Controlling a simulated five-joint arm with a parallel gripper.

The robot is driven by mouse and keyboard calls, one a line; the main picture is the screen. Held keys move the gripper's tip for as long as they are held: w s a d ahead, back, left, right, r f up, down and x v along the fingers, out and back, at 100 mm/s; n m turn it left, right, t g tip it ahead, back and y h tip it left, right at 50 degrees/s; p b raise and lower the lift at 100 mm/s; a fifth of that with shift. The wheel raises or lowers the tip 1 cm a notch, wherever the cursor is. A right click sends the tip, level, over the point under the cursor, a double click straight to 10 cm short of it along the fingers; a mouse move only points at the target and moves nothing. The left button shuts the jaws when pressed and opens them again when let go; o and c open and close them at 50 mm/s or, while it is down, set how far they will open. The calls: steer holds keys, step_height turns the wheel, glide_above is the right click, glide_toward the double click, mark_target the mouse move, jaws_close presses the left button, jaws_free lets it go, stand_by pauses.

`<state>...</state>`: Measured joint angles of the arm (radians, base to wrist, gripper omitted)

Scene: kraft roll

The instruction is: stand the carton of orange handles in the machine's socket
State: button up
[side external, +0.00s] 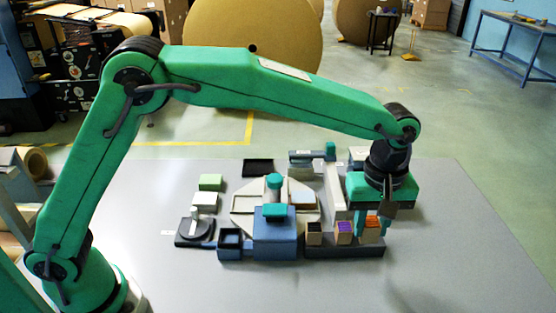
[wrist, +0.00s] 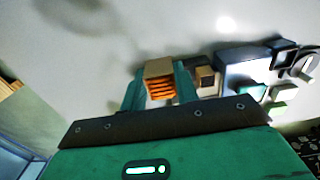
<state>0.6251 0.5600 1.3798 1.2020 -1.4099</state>
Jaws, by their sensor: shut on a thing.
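The carton of orange handles (side external: 372,232) is a small tan box with orange pieces showing at its open top. My gripper (side external: 371,220) is shut on it, at the right end of a dark rack (side external: 345,251). In the wrist view the carton (wrist: 160,72) sits between my two green fingers. I cannot tell whether its base still touches the rack. The blue machine (side external: 275,238) stands left of the rack. A dark square socket (side external: 230,238) is at its left side and looks empty.
A carton with purple contents (side external: 344,231) and one with dark contents (side external: 314,232) stand in the rack, left of my gripper. A beige post (side external: 334,190) rises behind it. The table's front is clear.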

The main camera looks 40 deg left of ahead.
steer(key=s+a+f, duration=0.1)
steer(key=s+a, duration=0.3)
steer(key=a, duration=0.4)
steer(key=s+a+f, duration=0.1)
steer(key=s+a, duration=0.4)
steer(key=a, duration=0.4)
steer(key=s+a+f, duration=0.2)
steer(key=s+a, duration=0.2)
steer(key=a, duration=0.5)
steer(key=shift+s+a, duration=0.15)
steer(key=shift+s, duration=0.1)
steer(key=shift+f, duration=0.25)
steer(key=shift+f, duration=2.45)
steer(key=shift+f, duration=0.85)
steer(key=o, duration=1.1)
steer(key=shift+c, duration=0.2)
steer(key=shift+r, duration=0.15)
